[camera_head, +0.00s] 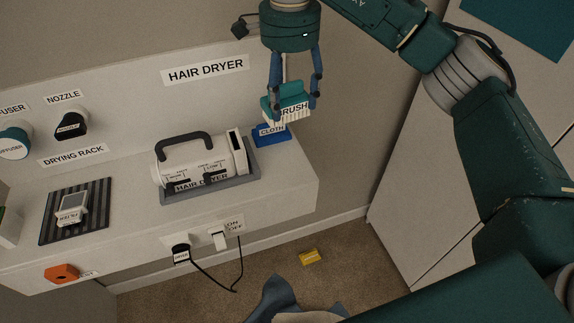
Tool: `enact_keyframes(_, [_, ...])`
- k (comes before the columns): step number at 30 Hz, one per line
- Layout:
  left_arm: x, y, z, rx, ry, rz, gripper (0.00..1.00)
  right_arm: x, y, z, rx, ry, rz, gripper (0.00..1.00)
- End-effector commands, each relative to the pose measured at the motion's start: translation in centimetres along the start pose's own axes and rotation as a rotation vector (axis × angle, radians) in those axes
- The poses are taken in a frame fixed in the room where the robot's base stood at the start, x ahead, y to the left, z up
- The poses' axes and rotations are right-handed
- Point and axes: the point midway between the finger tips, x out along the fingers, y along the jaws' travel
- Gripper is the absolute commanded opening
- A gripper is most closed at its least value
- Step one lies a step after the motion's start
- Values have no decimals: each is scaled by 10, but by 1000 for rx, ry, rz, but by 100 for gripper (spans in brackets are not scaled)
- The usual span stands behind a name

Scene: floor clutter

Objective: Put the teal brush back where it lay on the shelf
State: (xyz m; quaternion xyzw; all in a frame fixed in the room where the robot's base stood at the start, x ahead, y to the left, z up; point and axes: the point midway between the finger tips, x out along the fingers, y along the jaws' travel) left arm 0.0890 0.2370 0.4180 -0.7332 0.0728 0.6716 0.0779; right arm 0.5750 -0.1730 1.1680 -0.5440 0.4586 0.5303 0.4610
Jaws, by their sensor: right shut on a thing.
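The teal brush (270,107) has a white bristle side with a partly covered label reading "RUSH". My right gripper (293,100) points down and is shut on the brush, above the right end of the shelf (285,182). Below the brush lies a blue cloth (271,137) labelled "CLOTH", its upper part hidden by the brush. I cannot tell whether brush and cloth touch. My left gripper is not in view.
A white hair dryer (222,158) sits in a grey tray (252,168) left of the cloth. A filter (70,208) lies on a striped drying rack (51,228). A nozzle (70,126) and a diffuser (14,141) hang on the back panel. A yellow item (310,257) lies on the floor.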

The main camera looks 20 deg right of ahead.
Motion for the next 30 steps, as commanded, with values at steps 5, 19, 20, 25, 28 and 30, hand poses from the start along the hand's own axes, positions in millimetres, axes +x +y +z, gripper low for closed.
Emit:
enact_keyframes(5, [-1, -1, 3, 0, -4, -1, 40, -5, -10, -1, 117, 1, 5, 36])
enact_keyframes(19, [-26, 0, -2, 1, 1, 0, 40, 105, -6, 0, 121, 1, 9, 36])
enact_keyframes(20, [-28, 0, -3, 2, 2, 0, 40, 112, -6, 0, 122, 2, 9, 36])
enact_keyframes(25, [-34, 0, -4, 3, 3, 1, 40, 139, -7, 0, 121, 1, 5, 36])
enact_keyframes(28, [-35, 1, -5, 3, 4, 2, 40, 146, -8, 0, 121, 1, 2, 36])
enact_keyframes(30, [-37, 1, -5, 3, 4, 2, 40, 150, -7, 0, 121, 1, 4, 36])
